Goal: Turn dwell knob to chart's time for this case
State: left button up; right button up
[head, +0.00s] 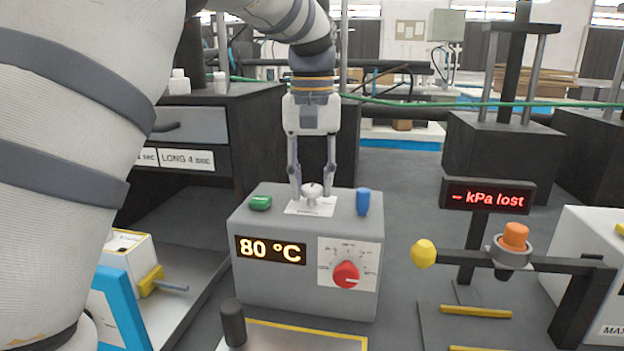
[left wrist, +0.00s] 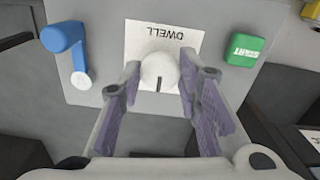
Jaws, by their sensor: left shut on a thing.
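The dwell knob (head: 312,190) is a small white round knob on a white label on top of a grey control box (head: 300,288). My left gripper (head: 312,197) comes down from above with its fingers on either side of the knob, shut on it. In the left wrist view the knob (left wrist: 160,71) shows a dark pointer line toward the picture's bottom, and the label reads DWELL, upside down. The label's scale marks are not legible. A sign reading LONG 4 sec (head: 187,159) is at the left; a sign beside it is partly hidden by my arm. My right gripper is not in view.
The box carries a green START button (head: 260,203), a blue lever (head: 363,201), a red dial (head: 346,274) and an 80 °C display (head: 270,250). At right stand a kPa display (head: 488,196) and a stand with a yellow knob (head: 423,254) and an orange cap (head: 515,236).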

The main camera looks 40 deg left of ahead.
aim_at(312, 187)
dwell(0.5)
pick_arm(q)
jog(key=o, duration=1.1)
jog(key=shift+o, duration=0.2)
notch_tip(312, 187, up, 12)
